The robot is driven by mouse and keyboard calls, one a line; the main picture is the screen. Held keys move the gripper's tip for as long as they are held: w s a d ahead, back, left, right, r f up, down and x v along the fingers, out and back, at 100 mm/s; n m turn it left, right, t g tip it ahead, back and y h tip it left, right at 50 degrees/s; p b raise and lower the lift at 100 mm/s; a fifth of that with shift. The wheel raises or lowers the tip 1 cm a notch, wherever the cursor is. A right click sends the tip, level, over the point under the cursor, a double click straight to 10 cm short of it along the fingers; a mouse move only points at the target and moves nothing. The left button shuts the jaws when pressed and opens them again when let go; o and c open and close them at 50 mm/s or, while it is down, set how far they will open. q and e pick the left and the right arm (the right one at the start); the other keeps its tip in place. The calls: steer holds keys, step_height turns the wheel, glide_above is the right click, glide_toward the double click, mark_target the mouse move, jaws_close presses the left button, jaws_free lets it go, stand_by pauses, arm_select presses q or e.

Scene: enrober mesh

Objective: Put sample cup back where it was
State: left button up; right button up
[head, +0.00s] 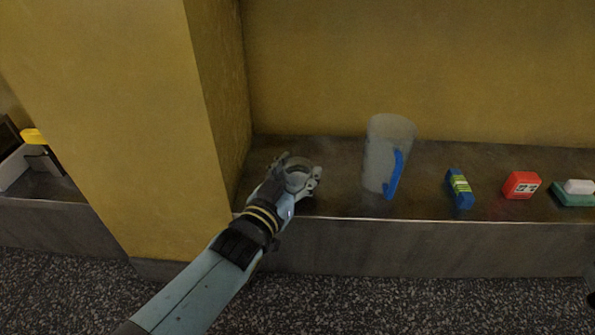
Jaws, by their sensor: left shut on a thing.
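My left gripper (297,178) reaches in from the lower left over the grey ledge (335,205), close to the yellow pillar. It is shut on the sample cup (298,165), a small greyish round cup whose rim shows between the fingers. The fingers hide much of the cup's side. I cannot tell whether its base touches the ledge.
A tall translucent jug (385,145) with a blue handle stands right of the gripper. Further right are a blue-and-yellow pack (459,188), a red box (522,185) and a green item with a white block (574,194). The yellow pillar (150,120) blocks the left.

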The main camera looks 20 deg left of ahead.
arm_select(q)
steer(key=shift+f, duration=0.15)
arm_select(e)
steer(key=shift+w+r, duration=0.15)
steer(key=shift+r, duration=0.15)
arm_select(q)
steer(key=o, duration=1.3)
arm_select(e)
steer(key=shift+r+t, duration=0.2)
steer(key=shift+t, duration=0.1)
